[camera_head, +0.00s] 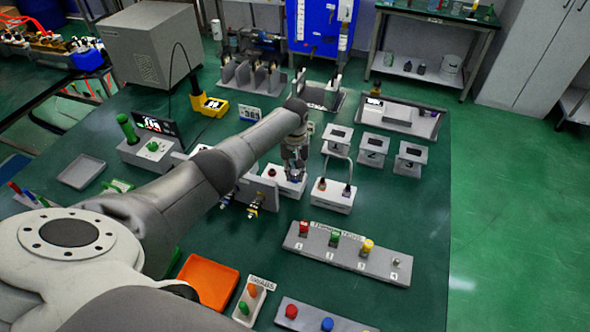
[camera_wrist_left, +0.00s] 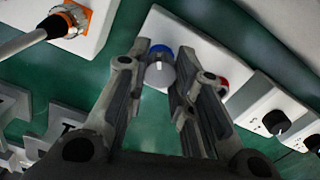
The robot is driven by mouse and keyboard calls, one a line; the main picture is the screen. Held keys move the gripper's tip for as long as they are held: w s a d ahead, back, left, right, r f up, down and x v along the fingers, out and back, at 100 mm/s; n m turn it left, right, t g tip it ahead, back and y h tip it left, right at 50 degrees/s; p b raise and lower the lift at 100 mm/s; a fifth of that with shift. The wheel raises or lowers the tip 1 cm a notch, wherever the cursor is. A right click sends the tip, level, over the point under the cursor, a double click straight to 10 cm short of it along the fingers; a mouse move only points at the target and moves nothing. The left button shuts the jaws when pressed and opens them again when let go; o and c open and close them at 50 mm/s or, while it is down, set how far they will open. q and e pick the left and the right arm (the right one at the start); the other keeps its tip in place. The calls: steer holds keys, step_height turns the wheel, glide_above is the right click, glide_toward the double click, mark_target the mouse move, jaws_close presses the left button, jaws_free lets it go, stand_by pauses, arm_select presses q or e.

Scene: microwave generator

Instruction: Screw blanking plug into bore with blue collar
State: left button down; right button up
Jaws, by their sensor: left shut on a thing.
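My left gripper (camera_head: 294,170) reaches down over a small white block (camera_head: 290,186) in the middle of the green bench. In the left wrist view my gripper's fingers (camera_wrist_left: 161,62) close around a pale grey plug (camera_wrist_left: 160,76) with a white mark. The plug sits at the blue collar (camera_wrist_left: 159,52) on the white block's face, appearing in line with it. How deep the plug is in the bore cannot be told. A red collar (camera_wrist_left: 222,86) is on the same block, just right of the fingers; it also shows in the head view (camera_head: 272,172). My right gripper is not in view.
A grey rack (camera_head: 348,256) with red, green and yellow plugs stands in front. An orange tray (camera_head: 208,280) lies near the front. Bare bench is at right (camera_head: 425,215).

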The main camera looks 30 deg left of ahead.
arm_select(q)
steer(key=m, duration=0.6)
steer(key=shift+f, duration=0.1)
steer(key=m, duration=0.6)
steer(key=shift+m+b, duration=0.3)
steer(key=shift+m, duration=0.1)
steer(key=m+b, duration=0.1)
steer(key=m, duration=0.5)
steer(key=m+b, duration=0.1)
steer(key=m, duration=0.4)
steer(key=shift+a+m, duration=0.1)
steer(key=shift+m, duration=0.3)
steer(key=c, duration=1.2)
jaws_free()
